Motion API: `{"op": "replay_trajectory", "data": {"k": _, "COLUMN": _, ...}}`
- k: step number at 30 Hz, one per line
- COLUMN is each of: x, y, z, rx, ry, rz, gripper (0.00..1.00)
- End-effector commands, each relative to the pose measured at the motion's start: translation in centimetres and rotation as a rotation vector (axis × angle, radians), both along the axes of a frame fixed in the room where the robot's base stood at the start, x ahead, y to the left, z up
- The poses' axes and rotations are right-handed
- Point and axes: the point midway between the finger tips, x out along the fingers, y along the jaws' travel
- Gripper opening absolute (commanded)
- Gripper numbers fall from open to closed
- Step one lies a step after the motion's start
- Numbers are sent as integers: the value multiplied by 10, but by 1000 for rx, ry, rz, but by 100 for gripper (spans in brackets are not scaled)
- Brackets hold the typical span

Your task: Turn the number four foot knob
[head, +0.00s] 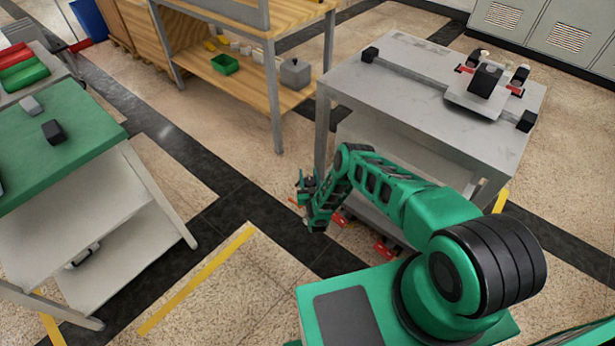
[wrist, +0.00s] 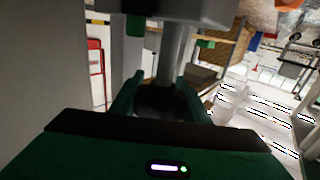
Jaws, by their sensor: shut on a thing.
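My gripper (head: 308,188) is low beside the near left leg of the grey metal table (head: 425,95) in the head view. In the wrist view its two green fingers (wrist: 158,98) are shut on a dark round foot knob (wrist: 160,103), one on each side. A grey upright stem (wrist: 170,62) rises from the knob. No number shows on the knob, so I cannot tell which one it is. In the head view my gripper and arm hide the knob. Red parts (head: 383,248) show low under the table, partly behind my arm.
A gantry rail with a black-and-grey carriage (head: 485,82) is on the grey tabletop. A wooden bench (head: 230,75) with a green bin (head: 225,64) stands behind. A green-topped table (head: 70,150) is at the left. Open floor lies between the tables.

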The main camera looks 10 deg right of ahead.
Motion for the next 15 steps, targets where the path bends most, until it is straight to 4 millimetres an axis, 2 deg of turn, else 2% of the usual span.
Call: {"op": "replay_trajectory", "data": {"k": 15, "x": 1, "y": -3, "z": 1, "rx": -2, "ry": -3, "rz": -54, "gripper": 20}}
